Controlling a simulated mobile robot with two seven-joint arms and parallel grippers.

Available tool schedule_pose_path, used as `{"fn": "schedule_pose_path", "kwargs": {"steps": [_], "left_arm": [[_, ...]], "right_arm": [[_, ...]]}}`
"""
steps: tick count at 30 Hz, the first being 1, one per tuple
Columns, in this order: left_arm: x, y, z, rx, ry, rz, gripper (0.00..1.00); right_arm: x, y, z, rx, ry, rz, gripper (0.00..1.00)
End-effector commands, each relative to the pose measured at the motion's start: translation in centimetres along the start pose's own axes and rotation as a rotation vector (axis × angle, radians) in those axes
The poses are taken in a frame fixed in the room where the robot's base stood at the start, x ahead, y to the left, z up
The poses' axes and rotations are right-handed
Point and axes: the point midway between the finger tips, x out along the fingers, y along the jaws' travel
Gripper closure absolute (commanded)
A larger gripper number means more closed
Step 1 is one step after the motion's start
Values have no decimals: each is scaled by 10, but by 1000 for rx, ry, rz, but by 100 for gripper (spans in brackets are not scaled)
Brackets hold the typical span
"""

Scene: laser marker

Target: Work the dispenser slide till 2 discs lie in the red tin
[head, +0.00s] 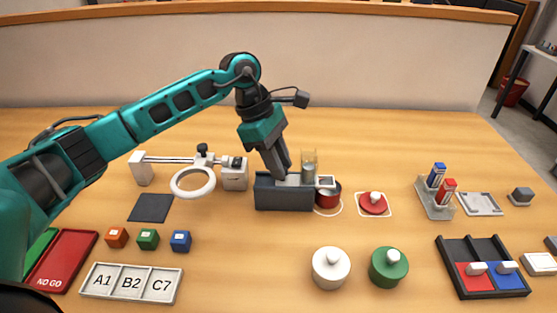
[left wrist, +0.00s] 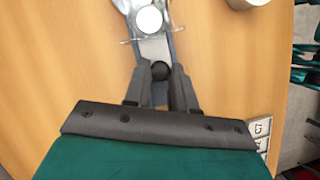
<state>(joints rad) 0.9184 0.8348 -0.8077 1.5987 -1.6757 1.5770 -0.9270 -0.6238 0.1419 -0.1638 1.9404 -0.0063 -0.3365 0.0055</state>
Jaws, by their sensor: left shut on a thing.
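The dispenser has a dark grey base (head: 284,198) and an upright clear tube (head: 309,158) with grey discs inside. In the left wrist view, a pale disc (left wrist: 149,20) shows at the top of the tube. The pale slide (left wrist: 154,48) carries a dark round knob (left wrist: 160,71). My left gripper (head: 281,174) points down at the slide's left end, with its fingers (left wrist: 160,82) shut on the knob. The red tin (head: 329,197) stands at the base's right end, partly under a pale square end piece. Its inside is hidden. My right gripper is out of view.
A red lid (head: 373,203) lies on a white pad right of the tin. White (head: 331,267) and green (head: 389,267) knobbed pieces stand in front. A ring magnifier stand (head: 193,182) is left of the dispenser. Small cubes (head: 148,239) and trays lie front left.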

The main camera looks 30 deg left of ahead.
Motion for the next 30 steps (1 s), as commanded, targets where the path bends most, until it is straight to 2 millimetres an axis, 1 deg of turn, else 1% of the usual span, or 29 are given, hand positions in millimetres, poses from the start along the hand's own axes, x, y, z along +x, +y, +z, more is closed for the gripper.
{"fn": "schedule_pose_path", "kwargs": {"steps": [1, 3, 4, 15, 17, 21, 24, 30], "left_arm": [[0, 0, 0, 0, 0, 0, 92], [0, 0, 0, 0, 0, 1, 99], [0, 0, 0, 0, 0, 1, 100], [-1, 0, -1, -1, 0, 1, 100], [-2, -2, -6, -3, 2, 2, 100], [-8, -9, -26, -4, 2, 3, 100], [-13, -15, -36, -4, 2, 2, 100], [-17, -18, -41, -1, 2, 2, 100]], "right_arm": [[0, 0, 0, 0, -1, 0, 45], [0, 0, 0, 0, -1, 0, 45], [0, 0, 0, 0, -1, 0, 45], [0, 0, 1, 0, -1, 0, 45], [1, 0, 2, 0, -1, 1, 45], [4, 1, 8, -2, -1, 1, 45], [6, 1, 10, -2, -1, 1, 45], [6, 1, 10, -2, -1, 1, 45]]}}
